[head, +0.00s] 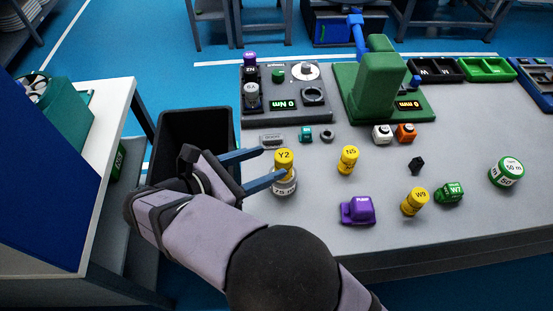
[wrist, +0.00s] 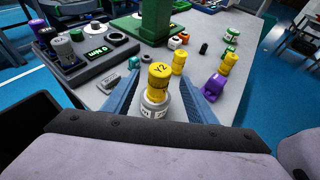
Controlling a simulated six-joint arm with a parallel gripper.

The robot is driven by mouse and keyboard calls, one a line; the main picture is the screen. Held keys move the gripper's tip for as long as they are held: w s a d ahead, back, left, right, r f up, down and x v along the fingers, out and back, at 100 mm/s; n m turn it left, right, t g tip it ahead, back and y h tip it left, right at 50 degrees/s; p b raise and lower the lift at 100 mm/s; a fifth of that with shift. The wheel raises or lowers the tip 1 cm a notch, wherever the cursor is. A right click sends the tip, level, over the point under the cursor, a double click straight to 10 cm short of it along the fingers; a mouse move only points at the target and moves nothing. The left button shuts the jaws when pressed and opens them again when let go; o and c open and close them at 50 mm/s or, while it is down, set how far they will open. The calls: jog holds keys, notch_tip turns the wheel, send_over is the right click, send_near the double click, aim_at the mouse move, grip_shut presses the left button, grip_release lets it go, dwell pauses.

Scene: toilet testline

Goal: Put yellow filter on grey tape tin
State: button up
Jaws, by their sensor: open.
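The yellow filter marked Y2 (head: 284,159) stands upright on top of the grey tape tin (head: 284,185), which is marked 75 m. In the wrist view the yellow filter (wrist: 159,76) also sits on the grey tin (wrist: 155,107), slightly tilted in the picture. My gripper (head: 274,166) is open, with one blue finger on each side of the filter and tin. In the wrist view the fingers (wrist: 157,92) are apart from the filter, with gaps on both sides.
Other yellow filters, N5 (head: 348,159) and W9 (head: 414,201), stand to the right. A purple block (head: 357,210) and a green-white tin (head: 506,172) are on the grey table. A black bin (head: 190,128) is left of the table. Testing devices stand at the back.

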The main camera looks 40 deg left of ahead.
jog(key=shift+v, duration=0.8)
jog(key=w+d+r+m+g+h+p, duration=0.1)
jog(key=w+d+m+g+h+p, duration=0.4)
jog(key=w+d, duration=0.6)
jog(key=w+d+f+m+g+y+b, duration=0.1)
jog(key=w+d+m+g, duration=0.1)
jog(key=d+m, duration=0.3)
jog(key=w+d+f+m+g, duration=0.1)
jog(key=d+m+g, duration=0.15)
jog(key=d, duration=0.55)
jog(key=s+d+f+m+g+y+p, duration=0.1)
jog(key=s+d+m+g+y, duration=0.1)
jog(key=d+m, duration=0.7)
jog(key=s+d+f+m+g+y+p, duration=0.1)
jog(key=s+d+m+y, duration=0.3)
jog(key=d+m, duration=0.6)
jog(key=shift+s+m+g+y+p, duration=0.4)
jog(key=shift+s+m+p, duration=0.3)
jog(key=shift+m, duration=0.45)
